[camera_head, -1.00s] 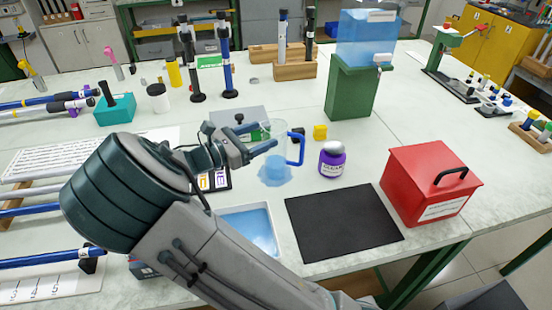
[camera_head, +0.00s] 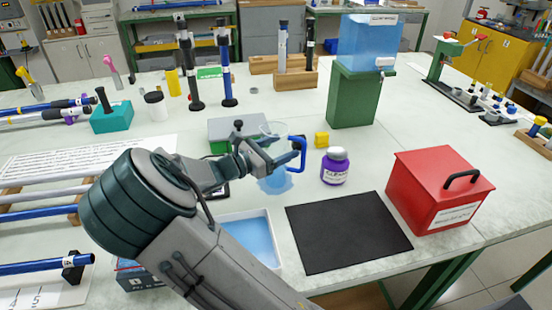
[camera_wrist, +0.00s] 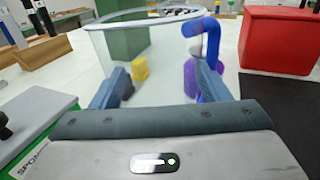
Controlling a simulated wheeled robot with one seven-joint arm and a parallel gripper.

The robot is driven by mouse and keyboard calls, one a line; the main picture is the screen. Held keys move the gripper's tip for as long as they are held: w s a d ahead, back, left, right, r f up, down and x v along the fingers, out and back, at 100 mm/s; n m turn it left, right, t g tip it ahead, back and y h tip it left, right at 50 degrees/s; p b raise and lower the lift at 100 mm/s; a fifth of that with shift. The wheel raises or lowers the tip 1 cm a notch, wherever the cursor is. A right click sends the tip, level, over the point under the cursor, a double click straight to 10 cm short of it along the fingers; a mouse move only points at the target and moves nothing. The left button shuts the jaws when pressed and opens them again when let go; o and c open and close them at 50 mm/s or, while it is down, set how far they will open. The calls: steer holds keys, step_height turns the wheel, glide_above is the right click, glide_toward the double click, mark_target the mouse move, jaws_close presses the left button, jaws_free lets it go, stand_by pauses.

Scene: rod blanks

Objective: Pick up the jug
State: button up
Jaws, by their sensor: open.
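The clear jug (camera_head: 270,130) with a blue handle (camera_head: 301,152) stands upright on the pale bench, with a bluish tint low down. My gripper (camera_head: 282,158) is open at the jug and partly hides its middle. In the wrist view the jug's wide rim (camera_wrist: 150,20) fills the top middle. My two fingers reach forward at the jug, the right one close below the blue handle (camera_wrist: 207,42). I cannot tell whether the fingers touch the wall. My gripper also shows at the bottom of the wrist view (camera_wrist: 160,85).
A purple-labelled bottle (camera_head: 335,168) and a yellow block (camera_head: 322,139) stand close right of the jug. A green-and-grey box (camera_head: 228,132) is behind left. A blue-lined tray (camera_head: 250,236), black mat (camera_head: 345,235) and red box (camera_head: 437,190) lie nearer. A water tank on a green stand (camera_head: 352,95) is behind.

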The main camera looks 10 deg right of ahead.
steer(key=shift+w+d, duration=0.1)
steer(key=shift+d, duration=0.25)
steer(key=c, duration=0.9)
steer(key=shift+o, duration=0.2)
